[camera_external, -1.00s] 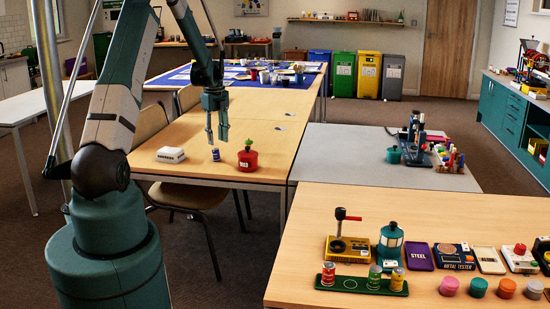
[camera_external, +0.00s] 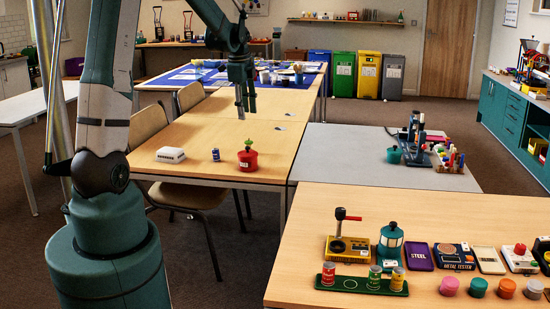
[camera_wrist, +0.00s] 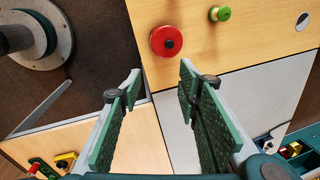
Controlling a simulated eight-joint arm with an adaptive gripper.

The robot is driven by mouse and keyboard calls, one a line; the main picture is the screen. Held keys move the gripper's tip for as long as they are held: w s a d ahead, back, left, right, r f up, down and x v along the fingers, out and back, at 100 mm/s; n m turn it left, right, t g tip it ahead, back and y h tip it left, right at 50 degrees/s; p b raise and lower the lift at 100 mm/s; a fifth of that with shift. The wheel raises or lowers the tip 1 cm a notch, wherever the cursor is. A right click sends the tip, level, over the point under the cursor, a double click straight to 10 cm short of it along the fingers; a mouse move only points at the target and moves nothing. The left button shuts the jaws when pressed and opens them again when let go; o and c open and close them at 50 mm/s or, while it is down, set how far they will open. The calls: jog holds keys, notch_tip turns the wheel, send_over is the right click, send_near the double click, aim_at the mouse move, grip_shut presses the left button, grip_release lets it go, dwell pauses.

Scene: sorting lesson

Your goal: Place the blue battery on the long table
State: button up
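The blue battery (camera_external: 215,154) stands upright on the long wooden table (camera_external: 205,140), between a white box and a red pot. My gripper (camera_external: 245,114) is above the table, up and to the right of the battery in the external view, clear of it. In the wrist view my gripper (camera_wrist: 159,88) shows its two green fingers wide apart with nothing between them. I cannot make out the battery in the wrist view.
The red pot (camera_external: 248,160) sits near the table's front edge; a red round thing (camera_wrist: 166,41) and a green one (camera_wrist: 220,14) show in the wrist view. The white box (camera_external: 171,155) is left.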

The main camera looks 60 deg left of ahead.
jog(key=s+d+r+n+t, duration=0.1)
jog(key=s+d+r+n, duration=0.2)
jog(key=d, duration=0.5)
jog(key=s+d+r+n+t, duration=0.15)
jog(key=d+r, duration=0.25)
jog(key=d, duration=0.4)
jog(key=s+d+r+n, duration=0.1)
jog(key=s+d+r, duration=0.3)
jog(key=d, duration=0.5)
jog(key=s+d+n+t+h, duration=0.1)
jog(key=s+d+n+t, duration=0.2)
jog(key=s+d, duration=1.2)
jog(key=d+n, duration=0.1)
jog(key=n, duration=0.2)
jog(key=shift+d+f, duration=0.35)
jog(key=shift+d, duration=0.05)
jog(key=shift+o, duration=0.5)
jog(key=shift+w, duration=0.1)
